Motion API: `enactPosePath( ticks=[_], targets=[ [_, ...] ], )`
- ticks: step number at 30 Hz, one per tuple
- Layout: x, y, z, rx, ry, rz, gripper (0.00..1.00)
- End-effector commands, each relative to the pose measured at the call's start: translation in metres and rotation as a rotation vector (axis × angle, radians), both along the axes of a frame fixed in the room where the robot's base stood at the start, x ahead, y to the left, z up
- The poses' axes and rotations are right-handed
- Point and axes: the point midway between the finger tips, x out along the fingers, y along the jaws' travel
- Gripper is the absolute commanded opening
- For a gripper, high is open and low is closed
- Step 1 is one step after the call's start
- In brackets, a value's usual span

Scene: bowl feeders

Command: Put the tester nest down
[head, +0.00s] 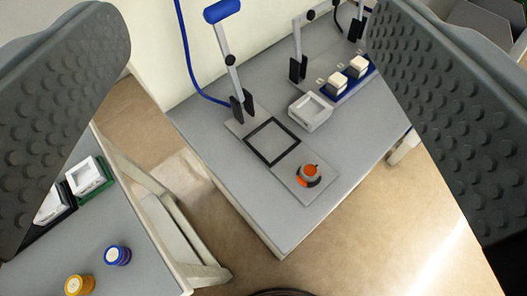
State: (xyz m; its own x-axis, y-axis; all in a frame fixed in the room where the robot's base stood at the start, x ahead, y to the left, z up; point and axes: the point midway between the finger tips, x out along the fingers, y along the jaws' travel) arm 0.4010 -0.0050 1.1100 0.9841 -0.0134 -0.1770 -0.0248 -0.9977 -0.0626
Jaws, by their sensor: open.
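A white square open-topped nest (310,112) sits flat on the grey table (215,150), beside a tester plate with a black square outline (271,141). It looks like the tester nest, though other white nests are also in view. The outlined square is empty. An orange and black round part (309,174) is on the near end of the plate. A lever with a blue handle (222,11) stands raised behind the plate. My gripper (245,110) is open, with its two dark studded fingers wide apart at left and right. Nothing is between them, and the table is well beyond them.
A blue tray (338,92) with two white blocks lies right of the nest, by a second lever. A left table holds a green-based white nest (88,177), another partly hidden white nest, and blue (117,255) and yellow (79,285) round parts. A floor gap separates the tables.

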Motion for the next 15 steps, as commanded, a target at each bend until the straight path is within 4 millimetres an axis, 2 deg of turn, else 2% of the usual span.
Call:
enactPosePath(
  ticks=[3, 8, 11, 15],
  targets=[
    [-0.02, 0.003, 0.006, -0.038, -0.079, 0.014, 0.76],
    [-0.029, 0.004, 0.009, -0.065, -0.123, 0.021, 0.8],
    [-0.021, 0.003, 0.008, -0.084, -0.094, 0.021, 0.8],
    [0.005, -0.001, 0.0, -0.136, 0.013, 0.023, 0.8]
  ],
)
